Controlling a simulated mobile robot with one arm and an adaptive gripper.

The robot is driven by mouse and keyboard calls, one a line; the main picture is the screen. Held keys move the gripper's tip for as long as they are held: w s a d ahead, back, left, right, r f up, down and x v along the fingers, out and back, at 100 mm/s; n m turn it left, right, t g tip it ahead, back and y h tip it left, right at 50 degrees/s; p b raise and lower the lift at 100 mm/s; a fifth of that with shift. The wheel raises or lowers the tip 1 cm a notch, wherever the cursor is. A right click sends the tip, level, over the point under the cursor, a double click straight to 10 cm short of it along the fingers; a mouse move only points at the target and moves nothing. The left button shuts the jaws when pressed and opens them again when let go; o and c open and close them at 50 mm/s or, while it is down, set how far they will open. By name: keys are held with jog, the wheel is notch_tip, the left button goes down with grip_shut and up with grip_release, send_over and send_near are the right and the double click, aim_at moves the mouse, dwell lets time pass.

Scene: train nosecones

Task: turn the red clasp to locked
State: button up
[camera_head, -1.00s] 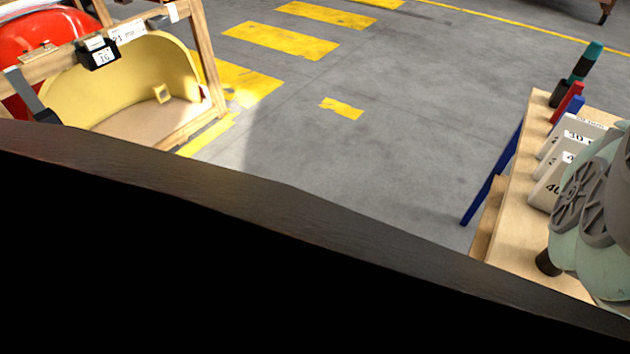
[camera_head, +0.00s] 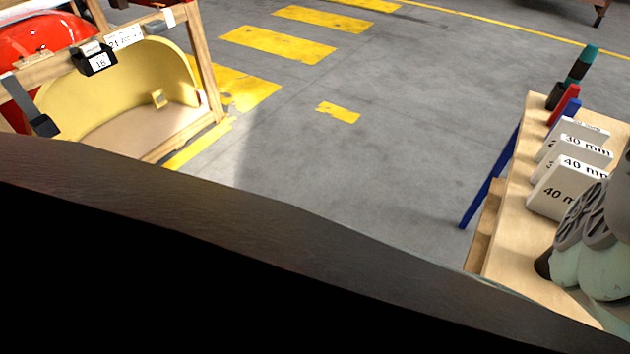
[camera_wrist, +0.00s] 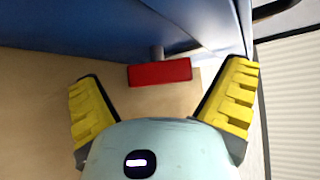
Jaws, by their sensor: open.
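The red clasp (camera_wrist: 160,73) shows in the wrist view as a flat red bar, lying nearly level across the picture. A short grey post (camera_wrist: 156,52) stands just behind it, against a blue panel (camera_wrist: 80,35). My gripper (camera_wrist: 164,98), with yellow ridged finger pads, is open. The clasp lies ahead of it, between the lines of the two fingers, and neither finger appears to touch it. The head view shows neither the clasp nor the gripper fingers.
A pale wooden surface (camera_wrist: 35,100) lies under the clasp. In the head view, a wooden bench (camera_head: 515,240) with white 40 mm blocks (camera_head: 562,192) stands at the right. A wooden frame with a yellow shell (camera_head: 120,90) stands at the left. Open grey floor (camera_head: 390,140) lies between.

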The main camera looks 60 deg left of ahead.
jog(key=shift+c, duration=0.3)
jog(key=c, duration=1.2)
jog(key=shift+r+p, duration=0.1)
jog(key=shift+p, duration=0.25)
jog(key=m+t+y+p, duration=0.1)
jog(key=p, duration=0.3)
jog(key=shift+r, duration=0.35)
jog(key=m+t+y+p, duration=0.1)
jog(key=t+p, duration=0.1)
jog(key=p, duration=0.3)
jog(key=shift+s+d+m+y, duration=0.1)
jog(key=shift+s+m+y, duration=0.05)
jog(key=shift+m+y, duration=0.25)
jog(key=m+t+y+p, duration=0.1)
jog(key=t+p, duration=0.1)
jog(key=p, duration=0.1)
jog(key=shift+s+f+m+t+y+p, duration=0.15)
jog(key=shift+m+t+y+p, duration=0.15)
jog(key=shift+t, duration=0.3)
jog(key=shift+f+m+t+y+p, duration=0.2)
jog(key=shift+m+t+p, duration=0.15)
jog(key=shift+t, duration=0.25)
